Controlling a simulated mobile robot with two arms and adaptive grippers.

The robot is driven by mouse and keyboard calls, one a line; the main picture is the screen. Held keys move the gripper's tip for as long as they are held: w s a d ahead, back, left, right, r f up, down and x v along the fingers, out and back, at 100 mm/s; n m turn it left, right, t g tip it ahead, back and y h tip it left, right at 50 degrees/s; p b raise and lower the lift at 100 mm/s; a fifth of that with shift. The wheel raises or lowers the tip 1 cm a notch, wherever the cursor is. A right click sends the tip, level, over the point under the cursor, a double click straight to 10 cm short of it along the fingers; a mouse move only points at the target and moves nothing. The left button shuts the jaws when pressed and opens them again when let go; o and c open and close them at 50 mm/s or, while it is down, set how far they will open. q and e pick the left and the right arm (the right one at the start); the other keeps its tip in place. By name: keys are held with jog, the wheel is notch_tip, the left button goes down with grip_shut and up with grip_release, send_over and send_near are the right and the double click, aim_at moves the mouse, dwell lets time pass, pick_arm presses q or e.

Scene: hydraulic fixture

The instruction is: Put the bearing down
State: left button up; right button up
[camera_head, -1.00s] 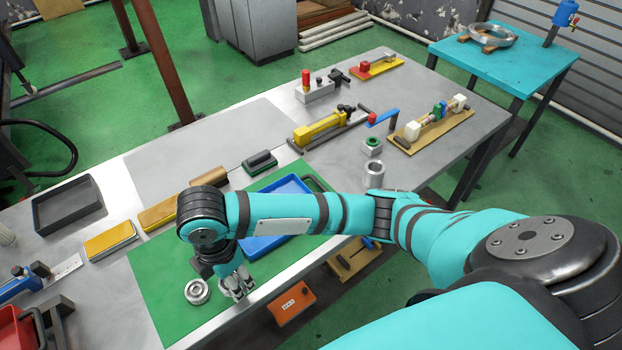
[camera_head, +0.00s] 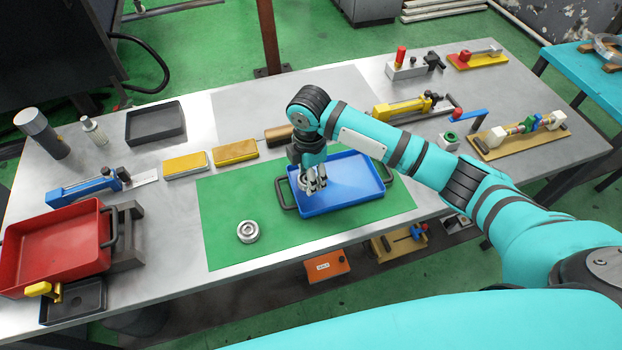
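A silver ring-shaped bearing (camera_head: 248,231) lies flat on the green mat (camera_head: 228,200), left of the blue tray (camera_head: 350,182). My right gripper (camera_head: 313,186) points down over the left end of the blue tray, to the right of and apart from the bearing on the mat. Its silver fingers are small and close together in the view. A rounded silver shape shows at their left side, and I cannot tell whether it is part of the fingers or a held piece. My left gripper is out of view.
A red tray (camera_head: 50,250) stands at the left, and a dark grey tray (camera_head: 156,122) at the back. Two yellow blocks (camera_head: 186,165) lie behind the mat. Clamps and fixtures stand at the right. The mat's front left part is clear around the bearing.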

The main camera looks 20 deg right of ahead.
jog(key=f, duration=0.1)
jog(key=f+p, duration=0.1)
jog(key=f, duration=0.1)
jog(key=shift+w+d, duration=0.25)
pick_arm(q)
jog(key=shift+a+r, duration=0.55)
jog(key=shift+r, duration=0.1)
pick_arm(e)
jog(key=shift+f, duration=0.3)
jog(key=shift+f, duration=0.15)
jog(key=o, duration=1.2)
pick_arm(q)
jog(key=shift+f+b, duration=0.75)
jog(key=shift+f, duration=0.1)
pick_arm(e)
notch_tip(320, 180, up, 12)
jog(key=shift+r, duration=0.2)
